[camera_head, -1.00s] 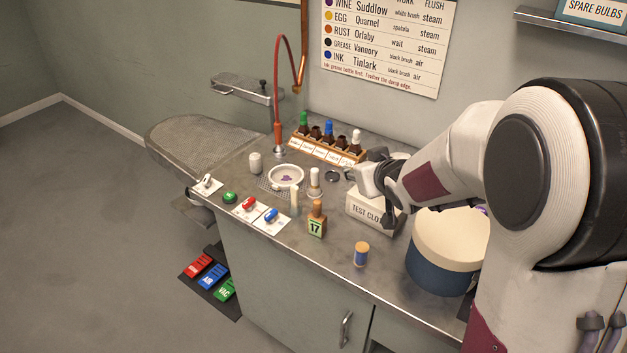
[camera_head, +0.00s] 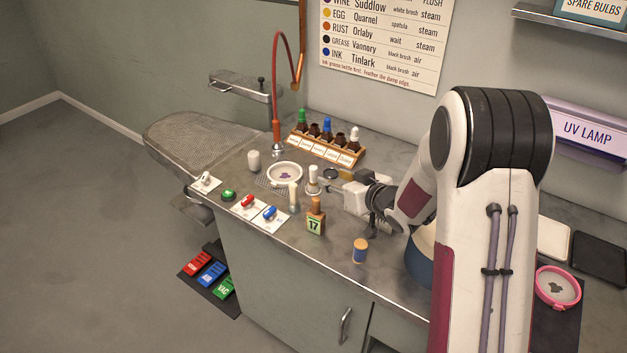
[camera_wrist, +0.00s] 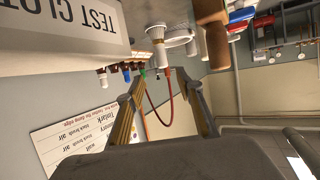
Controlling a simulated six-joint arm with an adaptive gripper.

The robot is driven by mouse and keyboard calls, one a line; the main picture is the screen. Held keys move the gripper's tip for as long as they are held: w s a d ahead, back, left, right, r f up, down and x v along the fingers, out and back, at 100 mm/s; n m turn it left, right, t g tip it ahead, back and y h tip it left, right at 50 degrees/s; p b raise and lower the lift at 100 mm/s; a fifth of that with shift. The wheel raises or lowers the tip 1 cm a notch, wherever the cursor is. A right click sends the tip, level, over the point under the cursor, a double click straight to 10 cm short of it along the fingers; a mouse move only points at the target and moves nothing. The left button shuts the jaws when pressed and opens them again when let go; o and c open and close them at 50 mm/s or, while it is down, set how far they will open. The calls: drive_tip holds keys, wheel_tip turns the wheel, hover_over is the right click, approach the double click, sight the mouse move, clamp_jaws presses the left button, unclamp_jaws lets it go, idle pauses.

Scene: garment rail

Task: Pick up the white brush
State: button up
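The white brush (camera_head: 313,180) stands upright on the counter, with a pale top and a wider base, just left of my gripper. In the wrist view what looks like the same brush (camera_wrist: 157,34) shows beyond the fingertips, roughly between them. My gripper (camera_wrist: 162,79) is open, with its two fingers spread and nothing between them. In the head view my gripper (camera_head: 344,183) reaches leftward, low over the counter, its tips a short way right of the brush. Its fingers are partly hard to make out there.
A bottle marked 17 (camera_head: 315,218) and a cream stick-like item (camera_head: 293,196) stand near the brush. A round white hoop (camera_head: 284,174) lies left of it. A bottle rack (camera_head: 330,150) stands behind. The test cloth box (camera_wrist: 60,28) is close beside my gripper.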

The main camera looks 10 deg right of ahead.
sight(315, 174)
drive_tip(key=shift+x, duration=3.4)
drive_tip(key=shift+w+a+f, duration=0.1)
drive_tip(key=shift+w+a+f, duration=0.3)
drive_tip(key=shift+w+f, duration=0.1)
drive_tip(key=shift+w, duration=0.1)
drive_tip(key=shift+w+a+f, duration=0.3)
drive_tip(key=shift+w+f, duration=0.1)
drive_tip(key=shift+w, duration=0.1)
drive_tip(key=shift+x, duration=1.1)
clamp_jaws()
